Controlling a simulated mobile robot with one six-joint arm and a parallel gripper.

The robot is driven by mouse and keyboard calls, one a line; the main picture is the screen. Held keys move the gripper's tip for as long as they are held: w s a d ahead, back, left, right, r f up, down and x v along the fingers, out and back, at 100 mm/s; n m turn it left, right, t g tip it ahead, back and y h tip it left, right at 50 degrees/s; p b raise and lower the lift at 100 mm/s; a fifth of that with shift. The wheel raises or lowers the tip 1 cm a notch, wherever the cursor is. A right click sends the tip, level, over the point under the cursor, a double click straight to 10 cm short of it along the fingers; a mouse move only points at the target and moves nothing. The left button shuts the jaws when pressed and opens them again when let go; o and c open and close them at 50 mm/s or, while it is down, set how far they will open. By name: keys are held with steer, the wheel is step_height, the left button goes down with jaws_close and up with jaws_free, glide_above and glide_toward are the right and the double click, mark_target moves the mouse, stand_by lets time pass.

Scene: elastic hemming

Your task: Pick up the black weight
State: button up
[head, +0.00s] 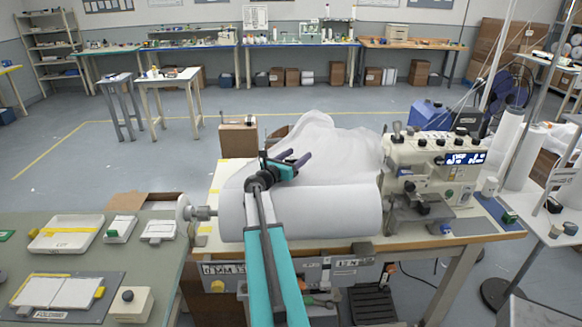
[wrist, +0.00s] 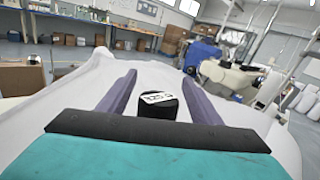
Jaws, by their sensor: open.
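The black weight (wrist: 158,107) shows in the wrist view as a small dark block with a white printed label on top. It appears to rest on white fabric (wrist: 66,95). My gripper (wrist: 159,84) is open, with one purple finger on each side of the weight and a visible gap to each. In the head view my gripper (head: 295,157) is above the white fabric (head: 338,146) behind the white roll (head: 345,212). I cannot make out the weight in the head view; the arm and gripper may hide it.
A sewing machine (head: 432,172) stands on the worktable to the right of the roll. A green side table (head: 150,270) at the left holds trays and small boxes. A cardboard box (head: 238,138) is behind the worktable. Thread cones and poles stand at the right.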

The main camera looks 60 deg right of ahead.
stand_by(0.5)
steer(key=c, duration=1.4)
steer(key=shift+r, duration=0.1)
steer(key=shift+r+b, duration=1.25)
steer(key=shift+r, duration=3.65)
